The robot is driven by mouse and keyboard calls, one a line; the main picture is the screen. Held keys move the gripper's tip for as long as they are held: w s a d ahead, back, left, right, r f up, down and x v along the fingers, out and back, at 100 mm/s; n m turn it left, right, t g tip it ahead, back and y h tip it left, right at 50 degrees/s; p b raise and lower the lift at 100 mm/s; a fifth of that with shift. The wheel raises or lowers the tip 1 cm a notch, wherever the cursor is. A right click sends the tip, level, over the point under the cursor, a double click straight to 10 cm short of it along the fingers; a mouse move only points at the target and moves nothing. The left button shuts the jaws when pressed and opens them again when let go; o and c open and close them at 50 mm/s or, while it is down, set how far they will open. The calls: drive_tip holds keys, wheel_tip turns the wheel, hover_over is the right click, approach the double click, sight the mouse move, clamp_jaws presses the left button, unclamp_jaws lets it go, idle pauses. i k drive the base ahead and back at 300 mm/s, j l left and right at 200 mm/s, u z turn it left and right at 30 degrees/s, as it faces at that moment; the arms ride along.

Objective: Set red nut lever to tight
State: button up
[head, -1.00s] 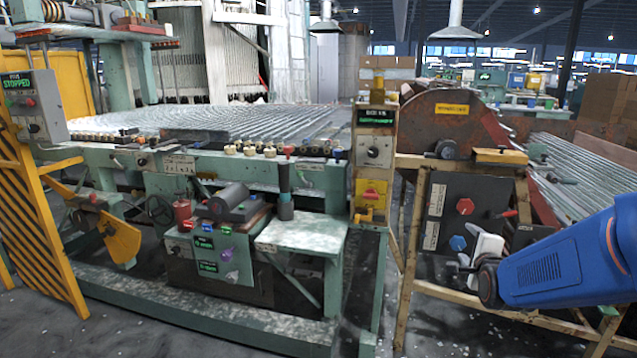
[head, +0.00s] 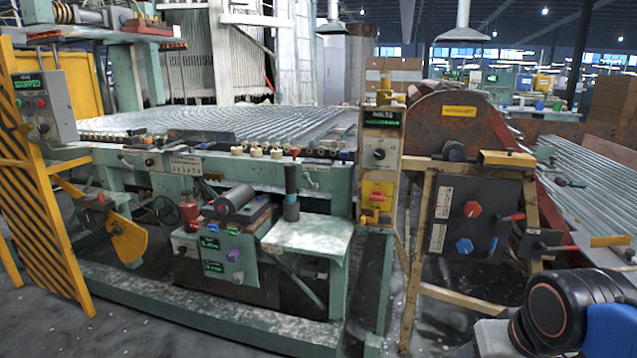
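A red hexagonal nut (head: 471,209) sits on the upper part of a dark upright panel (head: 494,190) right of centre. A blue hexagonal nut (head: 464,245) is below it. I cannot tell which one is the red nut lever, or read any tight mark. My arm is at the bottom right, below and right of the panel. My gripper's fingers are not seen; a pale arm part is cut off by the bottom edge.
A yellow-brown frame (head: 415,275) surrounds the panel, with a rusty round guard (head: 450,115) above. Left of it stands a post with a yellow switch box (head: 376,200). A green machine table (head: 315,236) is further left. Glass tubes (head: 580,160) lie at the right.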

sight(498, 218)
drive_tip(key=i+l, duration=0.3)
drive_tip(key=i, duration=0.2)
drive_tip(key=i+l, duration=0.3)
drive_tip(key=i, duration=0.25)
drive_tip(key=i+l, duration=0.3)
drive_tip(key=i, duration=0.2)
drive_tip(key=z, duration=0.85)
